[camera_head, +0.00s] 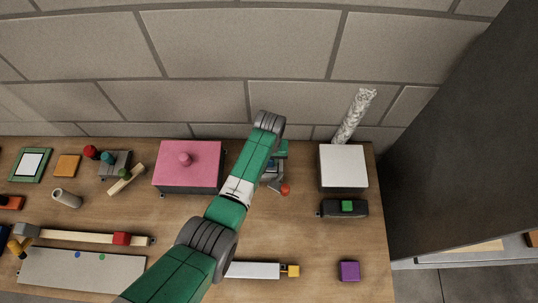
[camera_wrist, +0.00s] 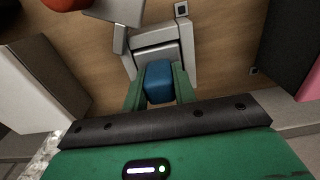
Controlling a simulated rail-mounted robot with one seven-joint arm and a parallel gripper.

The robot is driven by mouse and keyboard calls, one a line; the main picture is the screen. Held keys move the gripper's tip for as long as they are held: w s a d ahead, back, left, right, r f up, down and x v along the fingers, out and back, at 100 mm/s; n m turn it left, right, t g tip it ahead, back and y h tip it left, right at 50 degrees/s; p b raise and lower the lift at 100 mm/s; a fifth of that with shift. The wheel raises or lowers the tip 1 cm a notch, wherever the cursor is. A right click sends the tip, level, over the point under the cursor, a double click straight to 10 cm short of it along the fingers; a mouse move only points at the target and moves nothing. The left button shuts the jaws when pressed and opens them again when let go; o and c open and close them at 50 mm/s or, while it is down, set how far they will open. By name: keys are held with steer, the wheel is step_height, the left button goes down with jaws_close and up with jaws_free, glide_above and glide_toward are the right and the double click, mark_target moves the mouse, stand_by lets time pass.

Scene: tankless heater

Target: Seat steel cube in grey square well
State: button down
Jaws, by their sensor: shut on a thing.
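In the wrist view my gripper (camera_wrist: 157,77) is shut on a blue cube (camera_wrist: 159,84), taken here as the steel cube, with a green finger on each side of it. A grey fixture (camera_wrist: 161,35) with raised walls lies just beyond the fingertips, close around the cube's far end. I cannot tell whether the cube is inside its square opening or above it. In the head view the grey fixture (camera_head: 272,177) shows only partly beside my arm. My gripper (camera_head: 279,150) is mostly hidden there, and the cube cannot be made out.
A red ball on a grey lever (camera_head: 285,189) stands near the fixture. A pink-topped box (camera_head: 190,160) is to the left and a white-topped box (camera_head: 343,166) with a silvery pipe (camera_head: 354,115) to the right. A purple cube (camera_head: 349,271) lies at front right. The brick wall is close behind.

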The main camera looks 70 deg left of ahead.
steer(key=shift+f+b, duration=0.4)
steer(key=shift+f, duration=0.05)
stand_by(0.3)
steer(key=c, duration=1.1)
jaws_free()
steer(key=shift+o, duration=0.2)
step_height(320, 180, up, 8)
steer(key=shift+f+p, duration=0.1)
steer(key=shift+p, duration=0.8)
